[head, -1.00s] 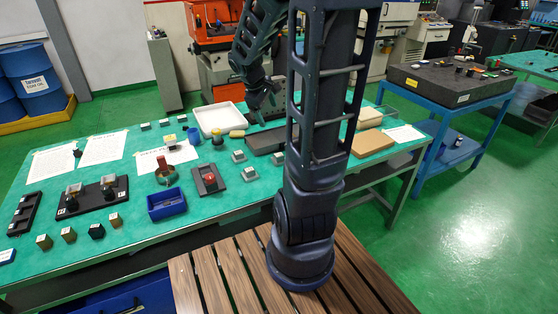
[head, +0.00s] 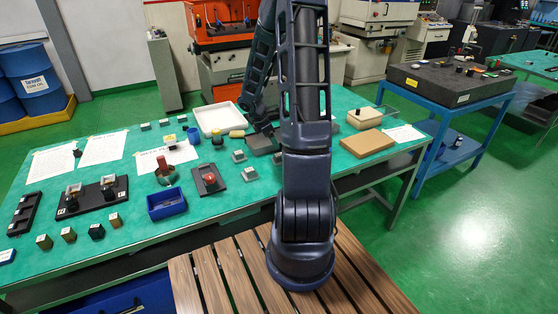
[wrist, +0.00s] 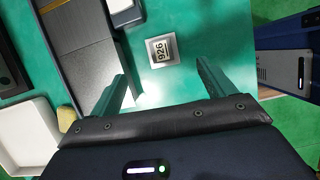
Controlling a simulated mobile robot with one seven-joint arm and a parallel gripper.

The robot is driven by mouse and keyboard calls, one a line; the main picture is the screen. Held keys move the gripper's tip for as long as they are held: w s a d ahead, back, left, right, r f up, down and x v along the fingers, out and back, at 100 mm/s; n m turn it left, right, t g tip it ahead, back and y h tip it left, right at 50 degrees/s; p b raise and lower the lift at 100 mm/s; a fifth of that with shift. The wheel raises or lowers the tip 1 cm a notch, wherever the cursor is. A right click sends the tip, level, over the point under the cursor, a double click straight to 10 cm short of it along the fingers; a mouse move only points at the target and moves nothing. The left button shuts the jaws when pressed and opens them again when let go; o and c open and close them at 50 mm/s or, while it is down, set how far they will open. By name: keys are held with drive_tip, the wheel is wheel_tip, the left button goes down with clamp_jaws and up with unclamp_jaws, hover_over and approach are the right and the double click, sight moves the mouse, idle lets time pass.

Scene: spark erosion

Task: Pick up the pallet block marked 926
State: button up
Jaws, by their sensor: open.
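The pallet block marked 926 (wrist: 163,50) is a small pale grey square with a dark label on top, seen in the wrist view on the green tabletop beside a dark grey tray (wrist: 88,70). My gripper (wrist: 163,84) is open and empty, its two green-grey fingers apart. In the wrist picture the block appears just beyond the fingertips, between their lines, and nothing touches it. In the head view my arm hides the fingertips, and I cannot make out the 926 block there.
Similar grey blocks (head: 238,156) stand in front. A blue bin (head: 166,204) and a tan slab (head: 368,144) lie on the same table (head: 133,240).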

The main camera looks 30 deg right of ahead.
sight(275, 155)
drive_tip(key=x, duration=0.6)
drive_tip(key=shift+a, duration=0.1)
drive_tip(key=shift+x, duration=2.7)
drive_tip(key=shift+s+a, duration=0.1)
drive_tip(key=shift+a, duration=0.15)
drive_tip(key=c, duration=1.3)
drive_tip(key=shift+c, duration=0.5)
drive_tip(key=shift+r, duration=0.1)
